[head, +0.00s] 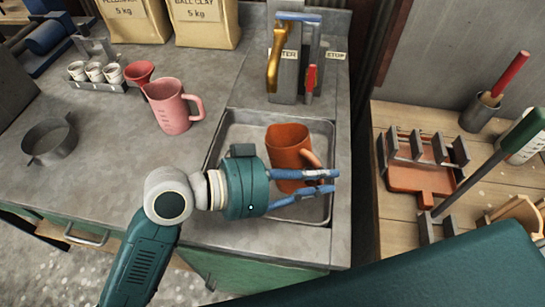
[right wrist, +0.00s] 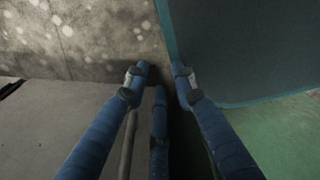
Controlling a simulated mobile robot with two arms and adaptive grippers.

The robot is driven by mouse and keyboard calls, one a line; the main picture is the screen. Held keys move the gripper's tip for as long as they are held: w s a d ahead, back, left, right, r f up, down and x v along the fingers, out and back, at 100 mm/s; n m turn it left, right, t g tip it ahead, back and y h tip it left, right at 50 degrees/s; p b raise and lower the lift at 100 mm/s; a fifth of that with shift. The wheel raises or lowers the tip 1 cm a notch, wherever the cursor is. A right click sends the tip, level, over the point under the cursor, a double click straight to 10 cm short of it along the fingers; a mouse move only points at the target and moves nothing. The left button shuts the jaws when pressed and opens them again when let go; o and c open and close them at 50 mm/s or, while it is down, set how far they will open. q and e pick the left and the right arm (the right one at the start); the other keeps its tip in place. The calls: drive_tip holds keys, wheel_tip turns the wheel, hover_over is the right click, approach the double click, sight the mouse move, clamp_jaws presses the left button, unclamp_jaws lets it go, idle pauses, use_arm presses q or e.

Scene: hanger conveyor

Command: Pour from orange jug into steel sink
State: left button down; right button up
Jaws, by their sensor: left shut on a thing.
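The orange jug (head: 287,140) shows in the head view, over or inside the steel sink (head: 228,135). Its handle is on the right, and it looks roughly upright. My left gripper (head: 333,181) is shut on the orange jug at its lower right side, and its fingers hide part of the jug. I cannot tell whether the jug touches the sink floor. My right gripper (right wrist: 160,72) shows in the right wrist view with its blue fingers apart and nothing between them.
A pink jug (head: 170,107) stands left of the sink, near a red funnel (head: 139,72) and white cups. A tap unit (head: 287,62) with a brass spout stands behind the sink. A wooden table (head: 390,235) with tools is on the right.

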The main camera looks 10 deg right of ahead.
use_arm(q)
drive_tip(key=shift+r, duration=0.25)
drive_tip(key=shift+r+n+p, duration=0.3)
drive_tip(key=shift+r+p, duration=0.05)
drive_tip(key=shift+p, duration=0.15)
drive_tip(key=shift+r, duration=0.1)
drive_tip(key=shift+r+n+g+h+p, duration=0.3)
drive_tip(key=shift+r+n+g+h, duration=0.1)
drive_tip(key=shift+n, duration=0.1)
idle(0.3)
drive_tip(key=shift+w+a+r+n, duration=0.1)
drive_tip(key=shift+w+r+n, duration=0.05)
drive_tip(key=shift+r+n, duration=0.3)
drive_tip(key=shift+f+h, duration=0.1)
drive_tip(key=shift+h, duration=0.2)
